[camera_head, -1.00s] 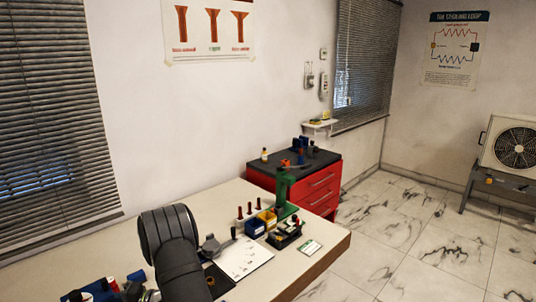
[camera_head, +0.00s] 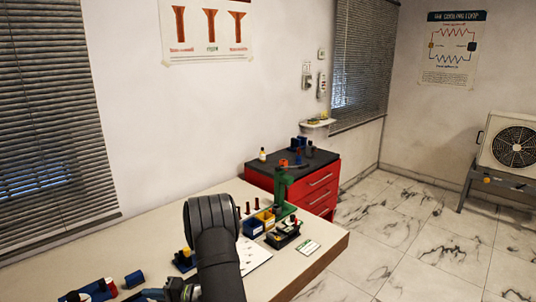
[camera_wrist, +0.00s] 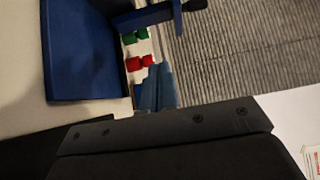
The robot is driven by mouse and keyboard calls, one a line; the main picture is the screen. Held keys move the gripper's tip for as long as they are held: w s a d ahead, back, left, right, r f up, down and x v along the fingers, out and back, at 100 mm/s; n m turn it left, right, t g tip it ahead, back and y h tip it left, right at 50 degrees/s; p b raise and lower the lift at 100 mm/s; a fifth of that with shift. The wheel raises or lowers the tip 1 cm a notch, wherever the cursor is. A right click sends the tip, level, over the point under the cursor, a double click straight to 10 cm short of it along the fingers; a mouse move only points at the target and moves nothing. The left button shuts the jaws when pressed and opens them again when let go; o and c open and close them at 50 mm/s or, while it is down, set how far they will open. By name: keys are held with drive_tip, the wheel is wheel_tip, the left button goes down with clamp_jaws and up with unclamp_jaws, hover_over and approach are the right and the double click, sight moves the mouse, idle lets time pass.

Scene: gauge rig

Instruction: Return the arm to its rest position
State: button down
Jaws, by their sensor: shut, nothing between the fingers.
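My dark arm (camera_head: 214,240) rises over the front of the workbench (camera_head: 140,245) in the head view. My gripper (camera_wrist: 157,86) shows in the wrist view as blue-grey fingers close together, with nothing seen between them. Its dark body fills the bottom of that view. In the head view its fingertips cannot be made out clearly.
Beyond is a red drawer cabinet (camera_head: 320,190).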

drive_tip(key=a, duration=0.9)
drive_tip(key=shift+s+a, duration=0.1)
drive_tip(key=shift+a, duration=0.1)
drive_tip(key=s+a, duration=0.3)
drive_tip(key=shift+s+a, duration=0.2)
drive_tip(key=shift+a, duration=0.05)
drive_tip(key=w+d, duration=1)
drive_tip(key=shift+d, duration=0.15)
drive_tip(key=d, duration=0.8)
drive_tip(key=shift+s+d, duration=0.1)
drive_tip(key=shift+d, duration=0.15)
drive_tip(key=s+a+r+n+g+h, duration=0.8)
drive_tip(key=r+n+h, duration=0.2)
drive_tip(key=n, duration=0.8)
drive_tip(key=shift+n+g, duration=0.3)
drive_tip(key=shift+g, duration=0.1)
drive_tip(key=shift+a+r, duration=0.1)
drive_tip(key=c, duration=2.1)
unclamp_jaws()
